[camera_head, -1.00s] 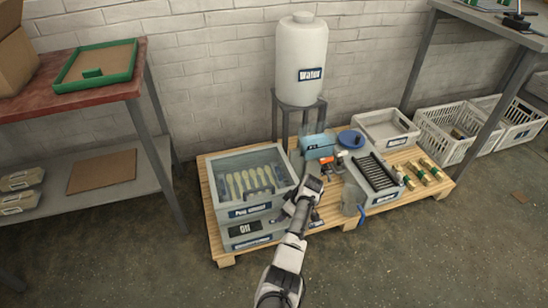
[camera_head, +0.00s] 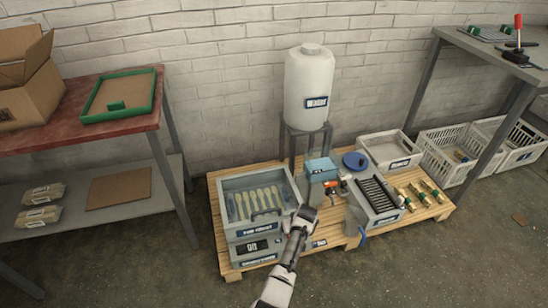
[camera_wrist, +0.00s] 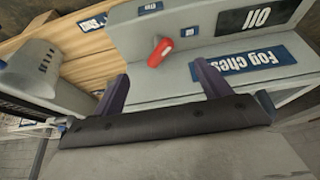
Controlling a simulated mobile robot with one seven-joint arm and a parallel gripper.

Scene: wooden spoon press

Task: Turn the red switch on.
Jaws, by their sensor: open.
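The red switch (camera_wrist: 160,52) is a small red knob on the pale face of the grey machine; it shows in the wrist view. The machine, a grey chest (camera_head: 228,208) with a clear lid, stands on the pallet in the head view, with several pale spoons inside. Its dark display (camera_wrist: 257,16) and blue label (camera_wrist: 237,62) show upside down in the wrist view. My gripper (camera_wrist: 162,72) is open, its two purple fingers on either side of the red switch in the picture, with nothing held. Contact cannot be told. In the head view, my gripper (camera_head: 304,217) is at the chest's right front corner and hides the switch.
A wooden pallet (camera_head: 330,232) carries the chest, a blue-topped box (camera_head: 320,167), a grey unit with dark slats (camera_head: 375,197) and brass parts (camera_head: 424,195). A white tank (camera_head: 309,88) stands behind. Tables flank both sides; the front floor is clear.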

